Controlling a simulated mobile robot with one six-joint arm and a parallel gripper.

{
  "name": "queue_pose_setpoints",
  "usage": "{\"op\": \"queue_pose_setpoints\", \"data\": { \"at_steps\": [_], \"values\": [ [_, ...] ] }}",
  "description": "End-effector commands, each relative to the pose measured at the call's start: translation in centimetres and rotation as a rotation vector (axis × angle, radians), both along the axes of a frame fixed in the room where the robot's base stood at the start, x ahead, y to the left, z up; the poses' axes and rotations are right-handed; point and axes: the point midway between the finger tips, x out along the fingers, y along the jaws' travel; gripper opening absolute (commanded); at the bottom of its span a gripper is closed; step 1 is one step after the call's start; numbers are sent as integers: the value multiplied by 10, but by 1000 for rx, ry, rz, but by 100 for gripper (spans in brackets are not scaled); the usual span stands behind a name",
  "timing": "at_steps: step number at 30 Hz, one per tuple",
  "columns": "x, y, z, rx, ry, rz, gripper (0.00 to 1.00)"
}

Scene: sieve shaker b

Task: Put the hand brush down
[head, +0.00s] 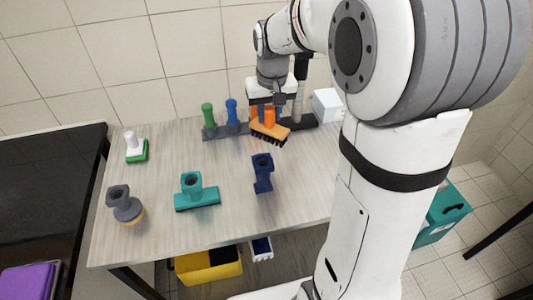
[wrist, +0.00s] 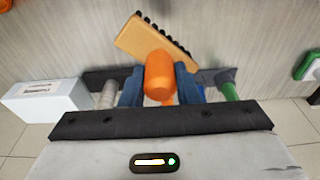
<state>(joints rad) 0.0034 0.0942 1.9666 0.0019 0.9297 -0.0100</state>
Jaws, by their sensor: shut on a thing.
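The hand brush (head: 269,131) has an orange handle and a tan-orange head with black bristles. My gripper (head: 266,108) is shut on its handle above the back of the table, in front of a dark rack. In the wrist view the blue fingers of my gripper (wrist: 160,86) stand on both sides of the handle of the hand brush (wrist: 158,72). The head is tilted, with the bristles pointing down in the head view. I cannot tell whether the bristles touch the table (head: 225,160). A second orange piece shows just behind the handle, partly hidden.
The dark rack (head: 212,132) holds green (head: 207,114) and blue (head: 231,110) handles. A white box (head: 327,104) stands to its right. A white-green brush (head: 135,149), grey round brush (head: 125,206), teal brush (head: 196,195) and navy tool (head: 262,174) stand on the table, with bare patches between.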

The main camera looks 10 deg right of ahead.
Motion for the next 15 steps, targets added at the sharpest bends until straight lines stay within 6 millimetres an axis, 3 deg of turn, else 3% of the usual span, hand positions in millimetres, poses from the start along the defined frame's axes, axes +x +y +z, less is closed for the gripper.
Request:
{"op": "queue_pose_setpoints", "data": {
  "at_steps": [6, 15],
  "values": [
    [-1, 0, -40, 0, 6, -1, 8],
    [-1, -1, -75, 0, 5, -2, 8]
  ]
}}
